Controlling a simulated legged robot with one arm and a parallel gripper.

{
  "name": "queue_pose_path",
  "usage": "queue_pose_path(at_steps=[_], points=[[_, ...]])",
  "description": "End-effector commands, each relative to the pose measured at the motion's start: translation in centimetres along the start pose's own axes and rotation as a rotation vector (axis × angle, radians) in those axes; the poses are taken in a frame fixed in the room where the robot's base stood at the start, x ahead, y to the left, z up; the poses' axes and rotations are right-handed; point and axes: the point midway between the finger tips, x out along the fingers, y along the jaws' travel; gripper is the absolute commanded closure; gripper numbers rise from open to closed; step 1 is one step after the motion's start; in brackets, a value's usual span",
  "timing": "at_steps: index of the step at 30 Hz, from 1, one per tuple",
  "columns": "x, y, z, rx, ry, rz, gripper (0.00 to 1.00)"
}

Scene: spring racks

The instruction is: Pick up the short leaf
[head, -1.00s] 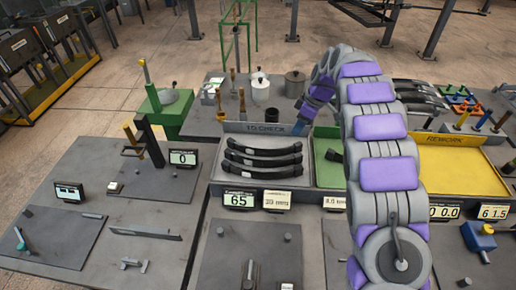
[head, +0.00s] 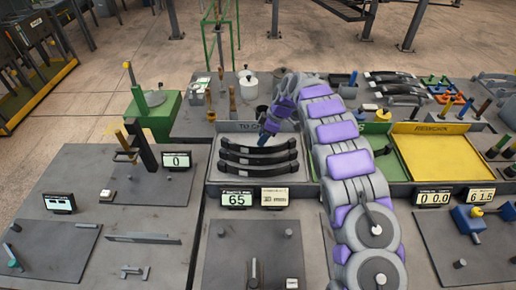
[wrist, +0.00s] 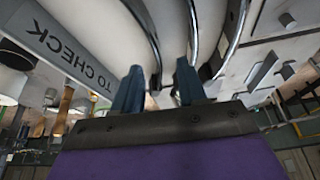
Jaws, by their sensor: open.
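Three dark curved leaves (head: 258,160) lie one behind another in the grey tray marked TO CHECK (head: 214,152). I cannot tell which is the short leaf. My gripper (head: 266,130) hangs from my bent arm at the tray's back edge, behind the leaves, partly hidden by my wrist. The leaves show there as curved strips (wrist: 192,35) beyond the fingertips, and the TO CHECK sign (wrist: 65,50) is at the left.
A yellow REWORK tray (head: 440,160) is empty at the right. A green tray (head: 385,165) sits partly behind my arm. Displays (head: 237,200) stand before the grey tray. Pots (head: 248,85) and a green stand (head: 152,110) are behind. Dark leaves (head: 395,80) lie at the back.

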Motion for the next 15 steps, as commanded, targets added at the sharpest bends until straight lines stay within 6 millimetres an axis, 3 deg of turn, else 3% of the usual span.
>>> queue_pose_path(at_steps=[4, 11, 15], points=[[2.4, 0.1, 0.7, 0.004, 0.006, -0.002, 0.59], [3.1, 0.3, 1.5, 0.004, 0.014, 0.0, 0.59], [4.7, 0.6, 1.2, 0.004, 0.009, -0.002, 0.59]])
